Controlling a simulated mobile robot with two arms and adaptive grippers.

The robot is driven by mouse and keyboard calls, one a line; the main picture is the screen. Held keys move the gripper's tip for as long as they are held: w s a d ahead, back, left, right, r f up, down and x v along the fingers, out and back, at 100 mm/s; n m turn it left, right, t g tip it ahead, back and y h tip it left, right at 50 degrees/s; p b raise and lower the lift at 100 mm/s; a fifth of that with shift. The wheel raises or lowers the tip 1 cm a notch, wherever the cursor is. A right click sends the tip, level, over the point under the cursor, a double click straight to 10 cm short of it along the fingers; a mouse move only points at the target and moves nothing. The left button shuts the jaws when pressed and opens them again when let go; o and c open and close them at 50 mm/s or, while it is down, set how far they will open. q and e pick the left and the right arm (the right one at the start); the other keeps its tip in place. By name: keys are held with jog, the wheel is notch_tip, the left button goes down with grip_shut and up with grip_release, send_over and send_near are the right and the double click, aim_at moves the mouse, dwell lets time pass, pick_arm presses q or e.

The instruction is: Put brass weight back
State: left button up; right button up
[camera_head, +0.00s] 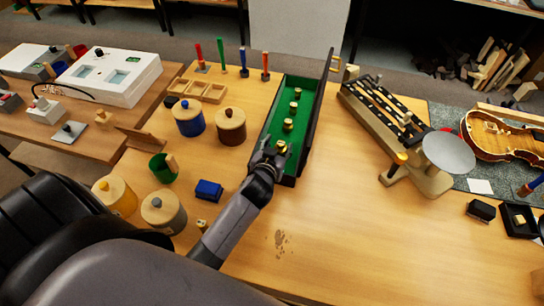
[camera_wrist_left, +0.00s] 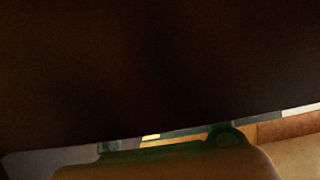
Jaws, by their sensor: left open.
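A long dark case (camera_head: 260,130) with a green lining and its lid standing open lies in the middle of the bench. Several brass weights stand in a row inside it, including one in the middle (camera_head: 288,125). The nearest brass weight (camera_head: 281,146) is at the near end, right by my left gripper (camera_head: 274,154). The gripper is open, and I cannot tell whether it touches that weight. In the left wrist view a dark surface fills most of the picture, with a blurred green and brown strip below. My right gripper is not in view.
A blue block (camera_head: 208,190), green cup (camera_head: 161,170) and lidded pots (camera_head: 231,128) stand left of the case. A small brass-topped piece (camera_head: 202,226) is beside my left arm. A wooden balance-like device (camera_head: 385,110) and violin (camera_head: 500,138) are right.

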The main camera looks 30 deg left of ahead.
pick_arm(q)
jog(key=v, duration=1)
jog(key=shift+b, duration=0.35)
